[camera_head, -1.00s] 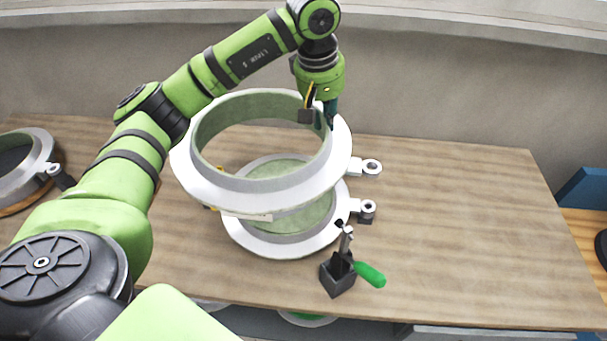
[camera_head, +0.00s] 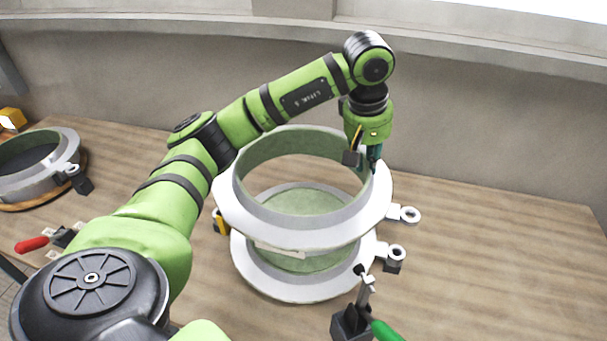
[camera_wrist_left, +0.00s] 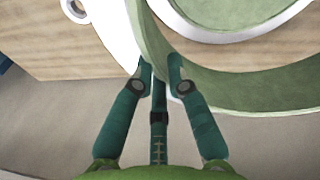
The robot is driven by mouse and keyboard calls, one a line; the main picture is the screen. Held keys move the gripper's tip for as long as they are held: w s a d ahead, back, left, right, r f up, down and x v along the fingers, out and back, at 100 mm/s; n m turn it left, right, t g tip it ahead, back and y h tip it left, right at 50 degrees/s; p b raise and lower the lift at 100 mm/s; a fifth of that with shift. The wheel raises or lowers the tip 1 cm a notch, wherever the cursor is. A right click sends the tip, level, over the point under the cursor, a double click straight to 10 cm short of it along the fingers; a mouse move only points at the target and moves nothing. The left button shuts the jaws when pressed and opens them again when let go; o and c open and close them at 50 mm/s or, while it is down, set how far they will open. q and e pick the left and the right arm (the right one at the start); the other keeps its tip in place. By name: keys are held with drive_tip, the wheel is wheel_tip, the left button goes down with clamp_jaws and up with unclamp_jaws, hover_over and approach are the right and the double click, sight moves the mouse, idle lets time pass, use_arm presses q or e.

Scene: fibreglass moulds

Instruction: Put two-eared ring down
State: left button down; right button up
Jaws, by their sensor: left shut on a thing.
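The two-eared ring (camera_head: 228,205) is a white flanged ring with a pale green inner wall, roughly level above a similar lower ring (camera_head: 262,283). A gap shows between them, so it looks held in the air. One ear (camera_head: 409,214) sticks out on its right; I cannot make out the other clearly. My left gripper (camera_head: 370,165) is shut on the ring's upright wall at the far right. In the left wrist view the fingers (camera_wrist_left: 160,72) pinch the green wall (camera_wrist_left: 154,45). My right gripper is not in view.
The lower ring rests on the wooden table (camera_head: 490,250), with its own ear (camera_head: 396,252) at the right. A toggle clamp with a green handle (camera_head: 384,331) stands in front. Another mould (camera_head: 62,160) and a red-handled clamp (camera_head: 31,244) are at the left. The table's right is clear.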

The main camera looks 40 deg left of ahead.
use_arm(q)
wheel_tip(320, 180, down, 2)
drive_tip(key=shift+w+f+b, duration=0.1)
drive_tip(key=shift+w+b, duration=0.05)
drive_tip(key=shift+b, duration=0.4)
drive_tip(key=shift+f, duration=0.25)
wheel_tip(320, 180, down, 8)
drive_tip(key=p, duration=0.2)
drive_tip(key=shift+f+p, duration=0.15)
drive_tip(key=shift+p, duration=0.25)
drive_tip(key=shift+f, duration=0.55)
drive_tip(key=c, duration=1.2)
unclamp_jaws()
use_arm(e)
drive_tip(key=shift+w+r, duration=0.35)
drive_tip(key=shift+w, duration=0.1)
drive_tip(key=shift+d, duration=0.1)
